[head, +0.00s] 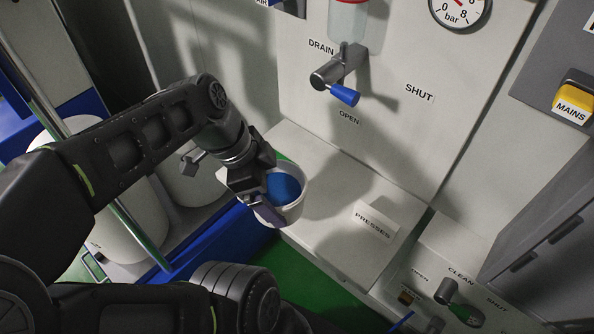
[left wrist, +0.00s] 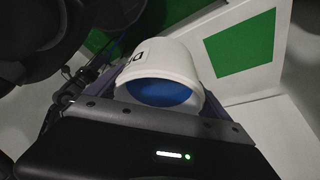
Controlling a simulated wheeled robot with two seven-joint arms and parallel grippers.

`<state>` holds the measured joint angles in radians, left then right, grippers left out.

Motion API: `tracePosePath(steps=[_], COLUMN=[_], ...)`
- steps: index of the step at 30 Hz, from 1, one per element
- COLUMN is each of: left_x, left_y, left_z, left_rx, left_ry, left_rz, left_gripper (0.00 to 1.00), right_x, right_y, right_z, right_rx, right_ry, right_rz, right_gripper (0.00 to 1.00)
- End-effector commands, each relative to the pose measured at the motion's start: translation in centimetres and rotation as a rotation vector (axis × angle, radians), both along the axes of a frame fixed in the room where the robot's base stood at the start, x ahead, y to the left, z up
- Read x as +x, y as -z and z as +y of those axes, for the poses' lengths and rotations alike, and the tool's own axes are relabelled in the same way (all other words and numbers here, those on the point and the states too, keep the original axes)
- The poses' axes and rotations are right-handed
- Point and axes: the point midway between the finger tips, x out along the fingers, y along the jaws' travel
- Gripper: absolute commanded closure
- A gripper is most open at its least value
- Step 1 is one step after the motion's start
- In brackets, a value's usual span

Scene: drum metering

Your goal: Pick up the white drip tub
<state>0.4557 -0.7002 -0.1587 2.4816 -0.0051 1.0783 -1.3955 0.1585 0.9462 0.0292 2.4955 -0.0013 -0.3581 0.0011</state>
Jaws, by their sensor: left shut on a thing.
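The white drip tub (head: 295,209), with blue inside, is beside the front edge of the pale ledge in the head view. My left gripper (head: 262,196) is shut on the tub's left side. In the left wrist view the tub (left wrist: 167,62) lies between the fingers, with part of a dark letter mark on its wall. I cannot tell whether its base touches anything. My right gripper is not in view.
A drain valve with a blue handle (head: 344,95) sticks out of the panel above the tub. A green patch (left wrist: 241,44) marks the ledge. White drums (head: 130,215) stand at left.

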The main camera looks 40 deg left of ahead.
Motion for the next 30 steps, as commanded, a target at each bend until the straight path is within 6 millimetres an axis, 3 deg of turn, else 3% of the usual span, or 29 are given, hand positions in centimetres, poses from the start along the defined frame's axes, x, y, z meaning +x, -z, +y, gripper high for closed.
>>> tracePosePath(steps=[3,9,30], left_x=[-1.6,-2.7,-2.8], left_y=[0.0,-0.1,-0.2], left_z=[0.0,0.0,0.0], left_rx=[0.001,0.0,0.0], left_ry=[-0.002,0.0,-0.001], left_rz=[-0.002,-0.001,0.0], left_gripper=[0.68,0.68,0.68], right_x=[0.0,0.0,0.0], right_y=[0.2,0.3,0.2], right_z=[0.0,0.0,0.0], right_rx=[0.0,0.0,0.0], right_ry=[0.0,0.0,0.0], right_rz=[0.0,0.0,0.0], right_gripper=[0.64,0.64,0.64])
